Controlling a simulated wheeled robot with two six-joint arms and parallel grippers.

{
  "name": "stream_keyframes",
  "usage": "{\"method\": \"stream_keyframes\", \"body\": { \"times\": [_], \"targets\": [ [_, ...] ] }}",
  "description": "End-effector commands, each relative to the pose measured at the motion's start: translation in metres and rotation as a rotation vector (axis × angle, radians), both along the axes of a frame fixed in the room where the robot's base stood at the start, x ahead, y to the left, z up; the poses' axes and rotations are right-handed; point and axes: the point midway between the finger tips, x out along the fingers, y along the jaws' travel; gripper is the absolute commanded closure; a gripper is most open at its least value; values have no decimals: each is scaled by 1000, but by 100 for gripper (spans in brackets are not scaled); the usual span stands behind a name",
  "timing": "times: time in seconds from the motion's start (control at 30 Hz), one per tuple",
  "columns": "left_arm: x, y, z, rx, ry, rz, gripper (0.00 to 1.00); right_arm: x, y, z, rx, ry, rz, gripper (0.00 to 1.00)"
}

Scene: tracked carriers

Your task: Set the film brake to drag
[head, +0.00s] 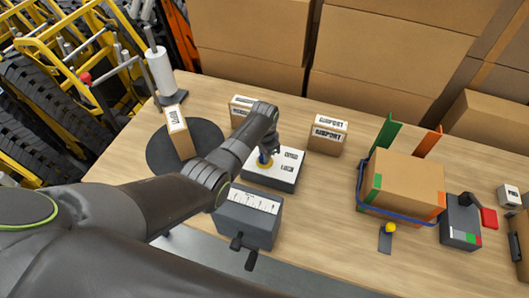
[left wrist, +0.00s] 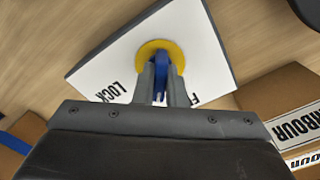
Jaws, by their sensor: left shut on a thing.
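The film brake is a low box with a white top plate (head: 287,177), standing on the table near the picture's middle. In the left wrist view its plate (left wrist: 205,45) shows a round yellow hub, a blue lever (left wrist: 161,62), the word LOCK and a word beginning with F, partly covered. In the head view, two labels show right of the hub; the lower reads LOCK. My left gripper (left wrist: 161,82) is shut on the blue lever; in the head view its fingers (head: 268,151) come down over the hub. The lever's end is hidden between the fingers.
A dark turntable (head: 210,136) carries a carton (head: 181,140), with a white film roll (head: 160,72) behind. A grey box with a scale (head: 250,202) stands in front of the brake. Two small cartons stand behind; a strapped carton (head: 402,183) is at right.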

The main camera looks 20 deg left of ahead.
Motion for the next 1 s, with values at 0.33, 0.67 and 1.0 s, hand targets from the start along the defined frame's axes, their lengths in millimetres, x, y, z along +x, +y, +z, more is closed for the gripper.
{"method": "stream_keyframes", "body": {
  "times": [0.33,0.67,1.0],
  "targets": [
    [1,0,1,0,-3,-116,100,0,0,5,0,0,0,64],
    [1,0,1,0,-4,-128,100,0,-1,5,-1,1,0,64],
    [1,0,1,0,-3,-127,67,-1,-2,5,-3,1,1,64]
  ]
}}
